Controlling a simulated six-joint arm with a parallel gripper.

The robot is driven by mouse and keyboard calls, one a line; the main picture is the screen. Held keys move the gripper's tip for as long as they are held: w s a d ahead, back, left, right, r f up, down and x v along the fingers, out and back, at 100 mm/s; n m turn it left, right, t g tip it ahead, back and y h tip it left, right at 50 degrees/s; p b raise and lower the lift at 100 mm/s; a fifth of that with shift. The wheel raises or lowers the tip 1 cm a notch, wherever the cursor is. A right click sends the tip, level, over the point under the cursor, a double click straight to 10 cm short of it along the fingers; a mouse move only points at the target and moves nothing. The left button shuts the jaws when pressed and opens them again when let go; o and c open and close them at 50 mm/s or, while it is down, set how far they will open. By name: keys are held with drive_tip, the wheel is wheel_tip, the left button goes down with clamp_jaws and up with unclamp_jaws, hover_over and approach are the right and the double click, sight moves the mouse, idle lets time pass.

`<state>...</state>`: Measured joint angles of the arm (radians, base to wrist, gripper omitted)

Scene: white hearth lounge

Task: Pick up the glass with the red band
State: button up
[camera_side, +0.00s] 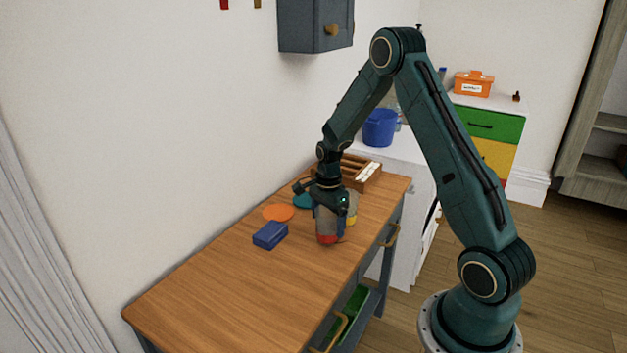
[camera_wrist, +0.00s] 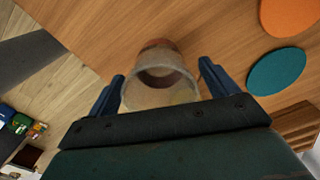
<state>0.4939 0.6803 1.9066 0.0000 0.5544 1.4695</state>
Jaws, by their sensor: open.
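The glass with the red band (camera_side: 327,239) stands on the wooden table below my gripper (camera_side: 329,216) in the side view. Its upper part is partly hidden there by the gripper. In the wrist view the clear glass (camera_wrist: 160,88) lies between the two blue fingers of my gripper (camera_wrist: 161,72), its open rim toward the camera and a reddish band at its far end. The fingers are apart, one on each side of the glass, with a visible gap on the right. A glass with a yellow band (camera_side: 351,219) stands just behind, partly hidden.
A blue block (camera_side: 270,235), an orange disc (camera_side: 278,212) and a teal disc (camera_side: 302,201) lie left of the glass; the teal disc (camera_wrist: 277,72) also shows in the wrist view. A wooden tray (camera_side: 372,183) stands behind. The near tabletop (camera_side: 235,290) is clear.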

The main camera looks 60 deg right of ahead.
drive_tip(key=shift+f, duration=0.3)
drive_tip(key=c, duration=1.2)
wheel_tip(320, 180, up, 20)
idle(0.4)
idle(0.4)
